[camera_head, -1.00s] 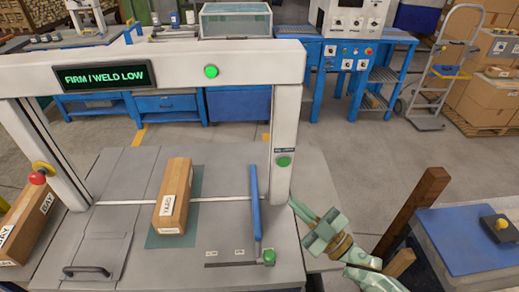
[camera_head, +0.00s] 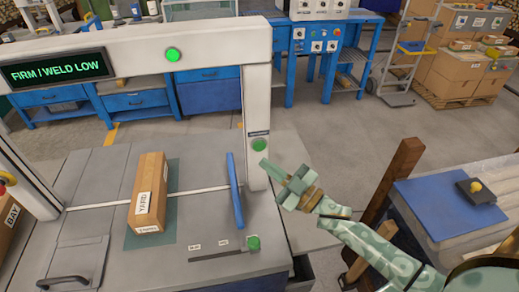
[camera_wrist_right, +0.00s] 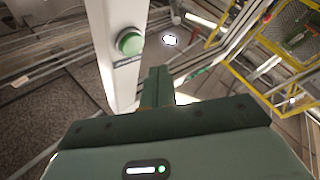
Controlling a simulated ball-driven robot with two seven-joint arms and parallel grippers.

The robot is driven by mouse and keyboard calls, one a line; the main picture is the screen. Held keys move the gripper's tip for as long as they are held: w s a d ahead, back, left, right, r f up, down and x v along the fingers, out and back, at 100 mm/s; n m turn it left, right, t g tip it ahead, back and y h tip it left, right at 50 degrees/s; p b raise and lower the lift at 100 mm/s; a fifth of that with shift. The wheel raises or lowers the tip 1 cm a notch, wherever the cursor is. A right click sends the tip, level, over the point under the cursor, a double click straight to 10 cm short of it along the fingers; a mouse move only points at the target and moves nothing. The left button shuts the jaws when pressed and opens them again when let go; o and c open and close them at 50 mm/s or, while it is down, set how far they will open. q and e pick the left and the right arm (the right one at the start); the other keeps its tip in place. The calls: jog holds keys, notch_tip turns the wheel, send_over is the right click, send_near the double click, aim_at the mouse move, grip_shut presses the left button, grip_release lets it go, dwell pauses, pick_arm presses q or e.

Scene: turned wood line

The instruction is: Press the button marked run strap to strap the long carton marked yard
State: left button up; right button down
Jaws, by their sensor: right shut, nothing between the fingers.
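The long carton marked YARD (camera_head: 150,190) lies on the grey strapping table across the pale strap line, inside the white arch. A green round button (camera_head: 259,145) sits on the arch's right post, under a small label too small to read here. The same button shows in the right wrist view (camera_wrist_right: 130,42), ahead and left of the fingers. My right gripper (camera_head: 268,167) is shut and empty, its tips just below and right of the button, seemingly apart from it. In the right wrist view the closed fingers (camera_wrist_right: 158,85) point past the post. My left gripper is out of view.
The arch (camera_head: 140,55) carries a display (camera_head: 58,69) reading FIRM / WELD LOW and a green lamp (camera_head: 173,55). A carton marked BAY (camera_head: 10,215) is at left. A wooden post (camera_head: 398,180) stands right.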

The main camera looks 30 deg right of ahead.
aim_at(254, 146)
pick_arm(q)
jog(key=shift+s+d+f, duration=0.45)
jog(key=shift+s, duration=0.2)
pick_arm(e)
jog(key=w, duration=0.2)
jog(key=shift+w+d, duration=0.3)
jog(key=shift+w, duration=0.1)
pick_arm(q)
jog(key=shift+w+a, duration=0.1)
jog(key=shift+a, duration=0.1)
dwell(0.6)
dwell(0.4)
pick_arm(e)
jog(key=shift+w+d, duration=0.1)
jog(key=shift+w, duration=0.3)
pick_arm(q)
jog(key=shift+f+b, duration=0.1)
jog(key=shift+b, duration=0.25)
pick_arm(e)
jog(key=shift+w+d, duration=0.1)
jog(key=shift+w, duration=0.25)
jog(key=shift+s+r, duration=0.1)
jog(key=shift+s, duration=0.05)
dwell(0.4)
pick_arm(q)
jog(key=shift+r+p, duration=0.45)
pick_arm(e)
jog(key=shift+s+a, duration=0.25)
jog(key=shift+s, duration=0.35)
